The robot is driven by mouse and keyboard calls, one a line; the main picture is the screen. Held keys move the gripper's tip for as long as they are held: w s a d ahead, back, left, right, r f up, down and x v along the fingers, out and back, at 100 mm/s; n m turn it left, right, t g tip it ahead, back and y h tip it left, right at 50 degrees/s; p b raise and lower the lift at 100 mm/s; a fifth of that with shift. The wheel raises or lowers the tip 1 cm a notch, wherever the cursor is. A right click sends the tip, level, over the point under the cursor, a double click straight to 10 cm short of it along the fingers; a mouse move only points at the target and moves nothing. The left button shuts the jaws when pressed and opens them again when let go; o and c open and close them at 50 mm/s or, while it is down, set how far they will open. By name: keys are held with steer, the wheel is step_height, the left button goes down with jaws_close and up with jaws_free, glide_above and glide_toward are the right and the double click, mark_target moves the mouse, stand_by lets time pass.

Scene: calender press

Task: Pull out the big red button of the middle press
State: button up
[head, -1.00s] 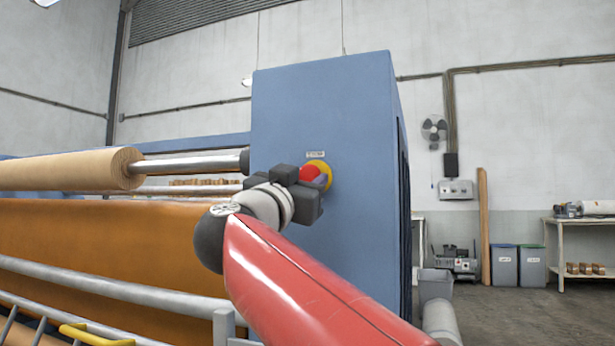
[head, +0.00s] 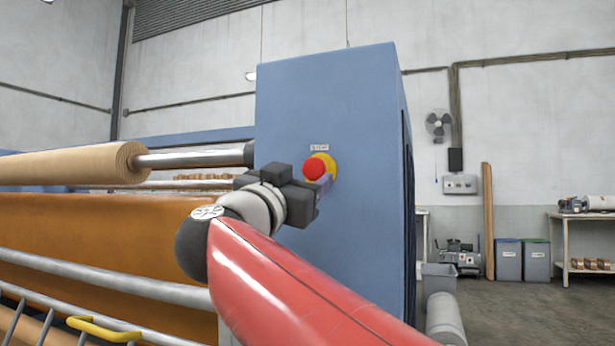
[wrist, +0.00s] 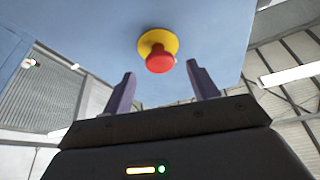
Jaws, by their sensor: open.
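The big red button (head: 314,168) with its yellow collar sits on the front face of the blue press housing (head: 330,240), under a small white label. A gap shows between fingers and button.
A tan roll (head: 75,165) on a metal shaft and orange material lie left of the housing. Grey rails and a yellow handle (head: 103,329) are at the lower left. Grey bins (head: 508,260) and a shelf stand at the back right. Floor is open at the right.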

steer(key=v, duration=0.5)
stand_by(0.3)
